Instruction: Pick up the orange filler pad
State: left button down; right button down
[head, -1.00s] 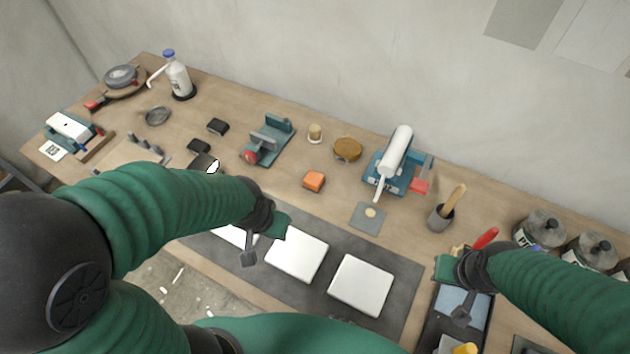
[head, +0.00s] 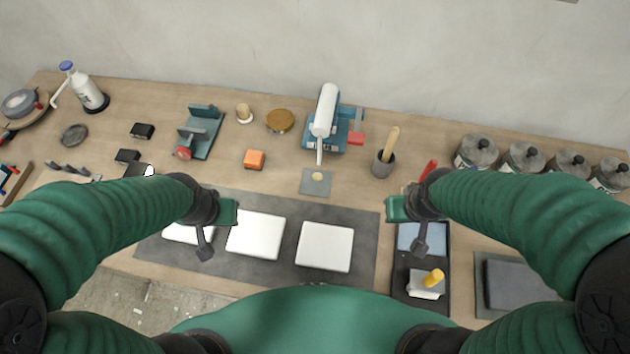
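The orange filler pad (head: 254,159) is a small orange block lying on the wooden bench, behind the dark mat. My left gripper (head: 217,228) is over the left part of the mat, nearer to me than the pad and a little to its left, apart from it. My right gripper (head: 410,225) is over the dark tray to the right, far from the pad. Both grippers look empty; the gaps between their fingers are not clear.
White tiles (head: 324,246) lie on the dark mat (head: 367,270). A teal clamp (head: 201,133), a brown round pad (head: 280,121) and a dispenser with a white tube (head: 325,112) stand around the orange pad. A brush pot (head: 383,163), jars (head: 476,152) and a tray (head: 443,286) are to the right.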

aim_at(254, 160)
jog(key=j+z, duration=0.5)
jog(key=k+j+z, duration=0.1)
jog(key=j+z, duration=0.35)
jog(key=k+j+z, duration=0.15)
jog(key=j+z, duration=0.35)
